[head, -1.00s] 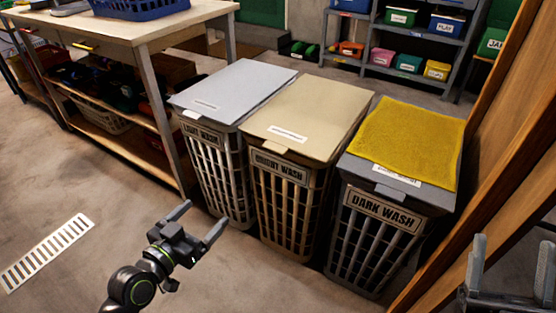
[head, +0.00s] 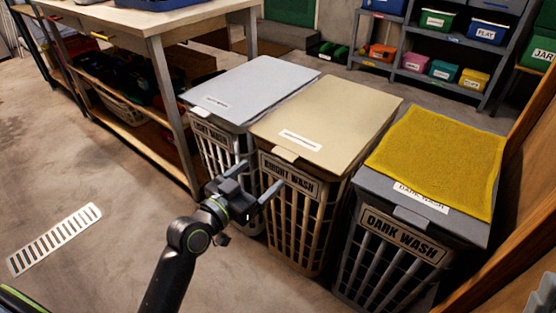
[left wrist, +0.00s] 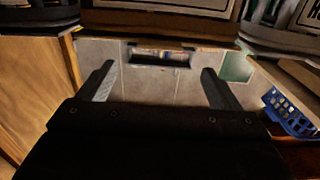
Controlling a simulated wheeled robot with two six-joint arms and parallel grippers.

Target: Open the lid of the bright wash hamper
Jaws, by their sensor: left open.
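The bright wash hamper (head: 296,222) is a tan slatted bin in the middle of a row of three, with a "BRIGHT WASH" plate on its front. Its flat tan lid (head: 335,105) is shut, with a white label and a small front tab (head: 286,154). My left gripper (head: 258,180) is open and empty, in front of the light and bright hampers and just below lid height; it covers part of the plate. The left wrist view shows its two spread fingers (left wrist: 158,85) with nothing between them. Only a grey tip of my right gripper (head: 543,297) shows.
The light wash hamper (head: 250,82) stands left, its lid shut. The dark wash hamper (head: 388,245) stands right, with a yellow towel (head: 437,155) on its lid. A workbench (head: 150,22) is at left; wooden boards (head: 500,260) are at right.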

